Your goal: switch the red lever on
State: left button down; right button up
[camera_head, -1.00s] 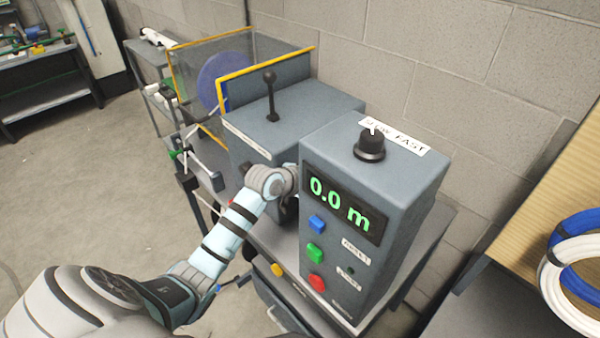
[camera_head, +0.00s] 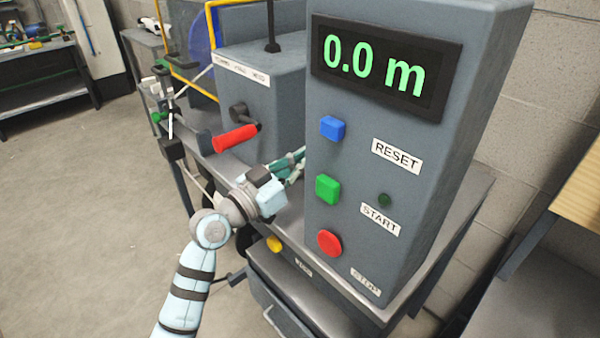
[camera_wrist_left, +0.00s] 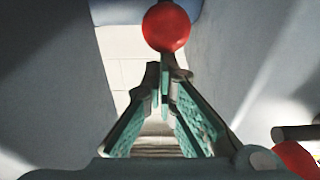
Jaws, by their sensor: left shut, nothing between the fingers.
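A red ball (camera_wrist_left: 167,27) shows in the wrist view, straight beyond my left fingertips, against a pale wall. It looks like the red lever's knob. Its stem and its on or off position cannot be made out, and it is hidden in the head view. My left gripper (camera_head: 292,163) reaches into the gap between the tall console and the grey box behind it. In the wrist view its teal fingers (camera_wrist_left: 163,78) meet at the tips, shut and empty. Whether they touch the ball cannot be told. My right gripper is not in view.
The tall console (camera_head: 420,200) stands close right, with a 0.0 m display (camera_head: 385,68) and blue, green and red buttons. A red handle (camera_head: 235,138) on a dark arm juts from the grey box (camera_head: 283,85). Open floor (camera_head: 80,220) lies left.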

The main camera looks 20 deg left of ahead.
pick_arm(q)
jog(key=shift+s+f, duration=0.1)
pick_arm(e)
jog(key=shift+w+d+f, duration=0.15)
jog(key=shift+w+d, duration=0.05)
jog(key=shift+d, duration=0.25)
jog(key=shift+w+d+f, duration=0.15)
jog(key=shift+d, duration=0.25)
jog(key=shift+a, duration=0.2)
